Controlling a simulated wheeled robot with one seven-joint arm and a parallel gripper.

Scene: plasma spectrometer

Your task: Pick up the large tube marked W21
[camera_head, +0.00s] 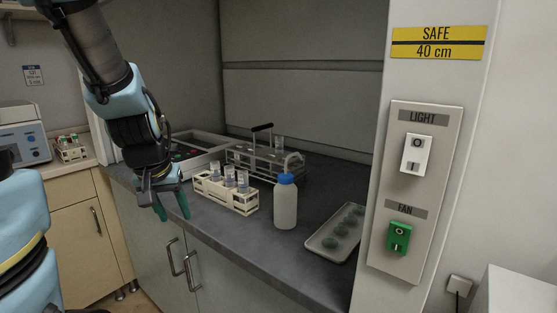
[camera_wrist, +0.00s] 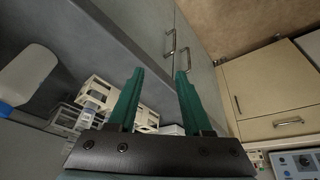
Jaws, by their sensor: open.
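A pale rack (camera_head: 236,203) near the front of the dark worktop holds three clear tubes, the left one (camera_head: 214,169), the middle one (camera_head: 229,176) and the right one (camera_head: 243,181). They carry bluish-grey marks too small to read, so I cannot tell which is W21. Another clear tube (camera_head: 279,145) stands in the wire rack (camera_head: 250,160) behind. My gripper (camera_head: 173,214) is open and empty, left of the pale rack at the worktop's front edge, its green fingers pointing down. In the wrist view, my gripper (camera_wrist: 160,75) has its fingers apart, with the pale rack (camera_wrist: 98,92) left of them.
A white bottle (camera_head: 285,207) with a blue cap stands right of the pale rack. A tray (camera_head: 347,225) with several green items lies farther right, near a wall panel (camera_head: 408,190) with switches. A small rack (camera_head: 71,150) with tubes stands on the left counter beside a device (camera_head: 22,145).

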